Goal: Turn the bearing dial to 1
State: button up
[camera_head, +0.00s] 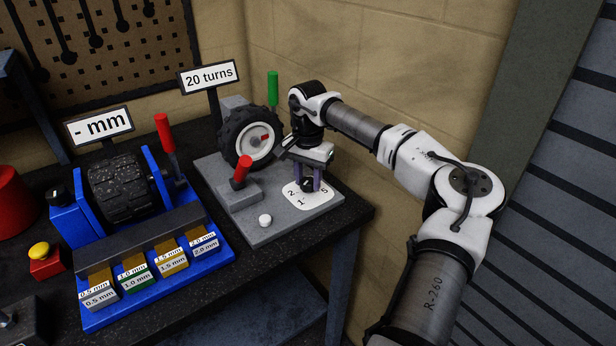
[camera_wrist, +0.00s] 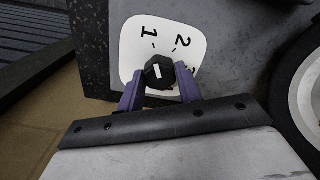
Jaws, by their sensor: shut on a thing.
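The bearing dial is a black faceted knob (camera_head: 307,185) on a white plate (camera_head: 313,201) with numbers around it. It also shows in the wrist view (camera_wrist: 158,73), with a short white mark on its top. The wrist view shows the plate (camera_wrist: 135,62) with 1, 2 and part of a 3. The mark lies roughly in line with the 1 tick, but I cannot tell which end points. My gripper (camera_head: 307,178) is above the plate with its purple fingers shut on the knob from both sides. The fingers (camera_wrist: 160,84) hide part of the plate.
The plate sits on a grey base (camera_head: 265,231) with a black-tyred wheel (camera_head: 250,137), a red lever (camera_head: 241,170) and a white button (camera_head: 265,220). A blue rig (camera_head: 160,280) with labelled blocks stands to the left. The table's edge is close at right.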

aim_at(308, 181)
jog(key=shift+n, duration=0.5)
jog(key=o, duration=1)
notch_tip(308, 181, up, 14)
jog(key=b, duration=0.2)
jog(key=shift+f, duration=0.1)
